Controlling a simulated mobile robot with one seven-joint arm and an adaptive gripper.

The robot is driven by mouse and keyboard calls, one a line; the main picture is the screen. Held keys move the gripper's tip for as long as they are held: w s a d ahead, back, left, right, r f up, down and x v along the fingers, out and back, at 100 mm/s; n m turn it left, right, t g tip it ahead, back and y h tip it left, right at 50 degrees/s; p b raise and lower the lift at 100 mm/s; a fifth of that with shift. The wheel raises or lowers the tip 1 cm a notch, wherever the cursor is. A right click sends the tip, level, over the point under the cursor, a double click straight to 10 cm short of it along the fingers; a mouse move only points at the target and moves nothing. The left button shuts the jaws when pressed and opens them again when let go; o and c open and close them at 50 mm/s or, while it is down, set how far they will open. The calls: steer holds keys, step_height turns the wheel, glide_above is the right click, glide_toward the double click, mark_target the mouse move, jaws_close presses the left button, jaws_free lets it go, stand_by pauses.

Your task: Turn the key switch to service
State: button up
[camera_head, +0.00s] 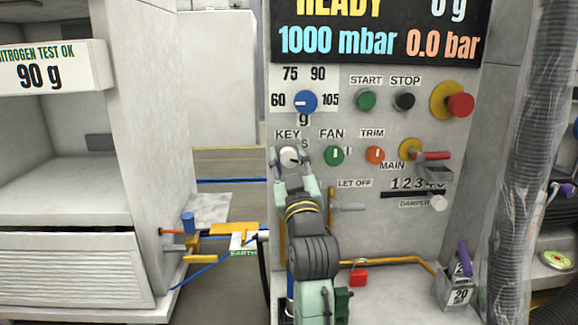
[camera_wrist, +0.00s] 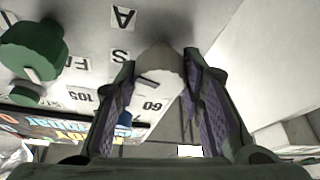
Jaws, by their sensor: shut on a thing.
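The key switch (camera_head: 289,154) is a pale grey knob on the grey control panel, below the KEY label. My gripper (camera_head: 291,164) reaches it from below. In the wrist view, my gripper (camera_wrist: 158,68) has one finger on each side of the knob (camera_wrist: 161,60) and is shut on it. The letters S (camera_wrist: 120,55) and A (camera_wrist: 123,16) stand on the panel beside the knob. A thin dark line marks the knob's face, but I cannot tell clearly which letter it points to. The fingers hide part of the knob.
The green FAN knob (camera_head: 334,155) is close to the right of my gripper, and the blue dial (camera_head: 305,101) is just above. The orange TRIM knob (camera_head: 375,155) and red MAIN handle (camera_head: 432,156) are farther right.

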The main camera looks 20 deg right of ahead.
steer(key=n+y+b, duration=0.2)
steer(key=n, duration=0.1)
steer(key=n+y+b, duration=0.1)
steer(key=n+b, duration=0.1)
steer(key=n, duration=0.2)
steer(key=shift+f+n+g+y+b, duration=0.15)
steer(key=shift+n+g+y+b, duration=0.15)
steer(key=shift+g+y+b, duration=0.1)
steer(key=shift+n+g+y+b, duration=0.35)
steer(key=shift+n+b, duration=0.1)
steer(key=shift+n, duration=0.7)
steer(key=shift+n+g+y+b, duration=0.25)
steer(key=shift+n+y+b, duration=0.15)
steer(key=shift+n, duration=0.75)
steer(key=o, duration=1.1)
steer(key=shift+o, duration=0.2)
steer(key=s+f, duration=0.1)
steer(key=s, duration=1)
steer(key=shift+s+d+f, duration=0.35)
steer(key=shift+s+d, duration=0.05)
steer(key=shift+d, duration=0.05)
